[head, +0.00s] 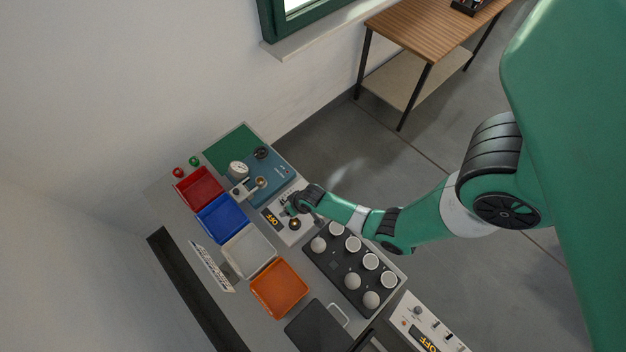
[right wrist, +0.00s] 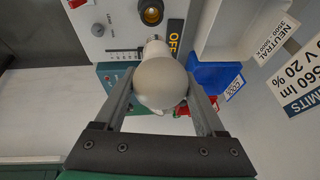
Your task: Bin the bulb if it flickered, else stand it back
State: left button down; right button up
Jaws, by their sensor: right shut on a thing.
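My right gripper (head: 292,207) is above the grey test panel (head: 283,234). In the right wrist view my right gripper (right wrist: 160,84) is shut on a white bulb (right wrist: 158,82), one finger on each side of its globe. The bulb's base points toward the panel, near an empty brass socket (right wrist: 151,12); the socket also shows in the head view (head: 295,223). The panel's display (right wrist: 174,38) reads OFF. A black tray (head: 333,262) holds several white bulbs and cups. My left gripper is in neither view.
Red (head: 199,188), blue (head: 221,218), pale grey (head: 249,251) and orange (head: 279,288) bins stand in a row. A blue gauge unit (head: 268,180) is beside the panel. A second OFF panel (head: 428,325) is at lower right. A limits sign (right wrist: 303,82) stands near the bins.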

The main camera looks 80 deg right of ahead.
jog(key=shift+w+r+n, duration=0.1)
jog(key=shift+w+n, duration=0.05)
jog(key=shift+n, duration=0.15)
jog(key=shift+w+a+r+n+y, duration=0.25)
jog(key=shift+w+r+n+y, duration=0.25)
jog(key=shift+w+n, duration=0.3)
jog(key=s+a+f+n+y+b, duration=0.15)
jog(key=s+a+f, duration=0.25)
jog(key=s+a, duration=0.45)
jog(key=s+a+f+n+b, duration=0.1)
jog(key=s+a+f+n, duration=0.15)
jog(key=s+a, duration=0.6)
notch_tip(320, 180, down, 6)
jog(key=s+d+b, duration=0.1)
jog(key=d+b, duration=0.1)
jog(key=b, duration=0.3)
jog(key=shift+s+d+r, duration=0.25)
jog(key=shift+s+d, duration=0.05)
jog(key=shift+s, duration=0.1)
jog(key=shift+f, duration=0.1)
